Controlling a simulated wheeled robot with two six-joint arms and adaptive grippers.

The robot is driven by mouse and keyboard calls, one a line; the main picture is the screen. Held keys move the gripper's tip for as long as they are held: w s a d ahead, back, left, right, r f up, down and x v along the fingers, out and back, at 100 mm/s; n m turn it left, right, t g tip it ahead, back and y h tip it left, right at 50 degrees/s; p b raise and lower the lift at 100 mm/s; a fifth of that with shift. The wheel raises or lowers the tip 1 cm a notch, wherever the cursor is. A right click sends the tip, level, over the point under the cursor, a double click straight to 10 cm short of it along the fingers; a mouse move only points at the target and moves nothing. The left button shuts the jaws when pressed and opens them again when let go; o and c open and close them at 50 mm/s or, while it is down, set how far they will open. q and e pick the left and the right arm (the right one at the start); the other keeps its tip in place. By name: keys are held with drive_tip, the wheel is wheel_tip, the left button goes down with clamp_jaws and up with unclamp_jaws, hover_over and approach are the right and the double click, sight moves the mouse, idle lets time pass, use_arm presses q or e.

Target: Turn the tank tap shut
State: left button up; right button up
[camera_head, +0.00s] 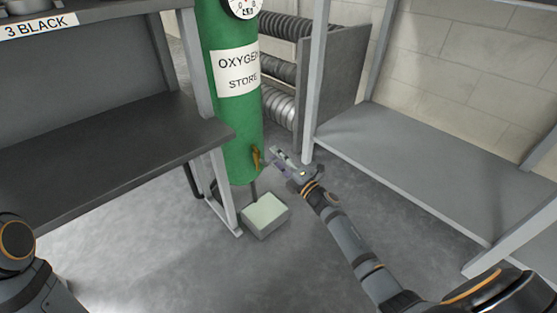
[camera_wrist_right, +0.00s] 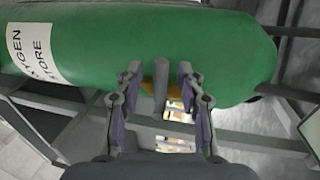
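The green tank (camera_head: 229,100) stands upright on the floor side of the dark bench, with an "OXYGEN STORE" label. Its brass-coloured tap (camera_head: 256,158) sits low on the tank's right side. My right gripper (camera_head: 277,155) is just right of the tap, reaching toward it. In the right wrist view, my right gripper (camera_wrist_right: 160,84) is open, its two fingers apart on either side of a short grey bar (camera_wrist_right: 161,76). The tap (camera_wrist_right: 175,91) shows partly behind this bar, much of it hidden. I cannot tell whether a finger touches anything. My left gripper is out of view.
A dark bench (camera_head: 90,150) stands left of the tank, and a grey shelf (camera_head: 420,160) stands on the right. A grey box with a pale green top (camera_head: 264,212) lies on the floor below the tap. Ribbed hoses (camera_head: 278,105) are behind the tank.

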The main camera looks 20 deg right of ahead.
drive_tip(key=v, duration=1.2)
